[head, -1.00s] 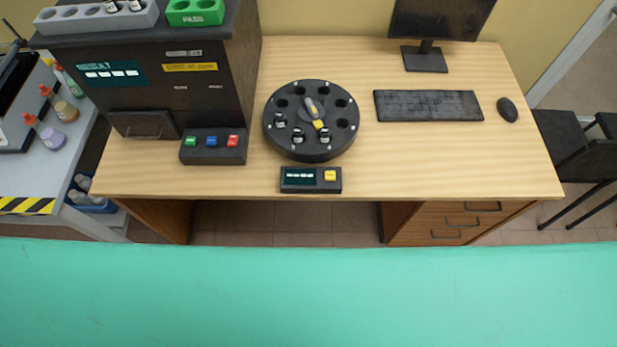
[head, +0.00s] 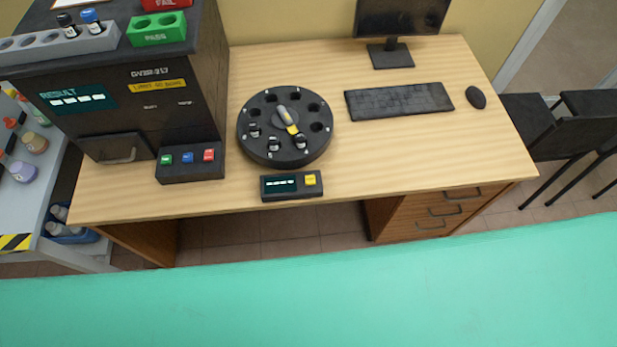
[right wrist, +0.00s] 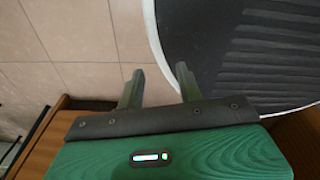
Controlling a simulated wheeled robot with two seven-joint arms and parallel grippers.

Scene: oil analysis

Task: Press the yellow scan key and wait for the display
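The yellow scan key (head: 310,180) is on the right of a small black box (head: 291,195) at the desk's front edge. The box's dark display (head: 279,184) shows a row of pale dashes. Behind it stands a round black carousel (head: 285,148) with several holes, a few capped vials and a grey and yellow pointer. In the right wrist view my right gripper (right wrist: 158,80) has its two fingers apart with nothing between them, above the floor beside a dark ribbed surface. Neither gripper shows in the head view, so my left gripper is out of sight.
A black analyser (head: 130,80) with green, blue and red buttons stands left of the carousel. A keyboard (head: 399,100), mouse (head: 476,97) and monitor stand at the right. The wooden desk (head: 400,160) is clear front right. Black chairs (head: 530,125) stand beyond it.

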